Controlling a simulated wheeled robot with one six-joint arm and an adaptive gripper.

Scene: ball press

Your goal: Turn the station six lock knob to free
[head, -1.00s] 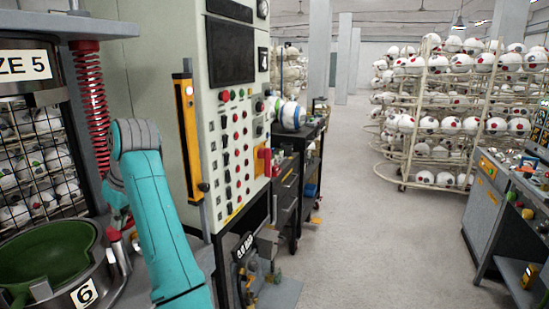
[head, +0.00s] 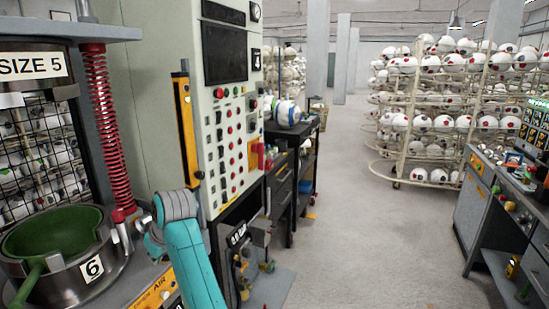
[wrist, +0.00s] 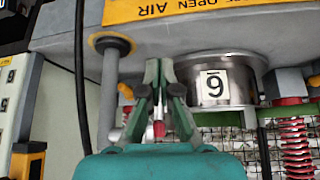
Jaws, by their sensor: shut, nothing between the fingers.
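Station six's press shows in the head view as a round steel mould (head: 60,265) with a green bowl inside and a "6" plate (head: 92,267). In the wrist view the same steel mould (wrist: 225,68) shows at upper right, with its plate (wrist: 214,87) upside down. My gripper (wrist: 159,65) is shut and empty in the wrist view, its fingertips just left of the mould. A grey knob or post with a yellow ring (wrist: 112,44) stands left of the fingers; I cannot tell whether it is the lock knob. The head view hides my gripper behind my teal arm.
A red spring (head: 105,120) and a red-topped peg (head: 118,216) stand by the mould. A yellow label reading "OPEN AIR" (wrist: 190,10) lies along the press edge. A control cabinet (head: 228,130) stands right of my arm. The floor aisle (head: 355,220) is clear.

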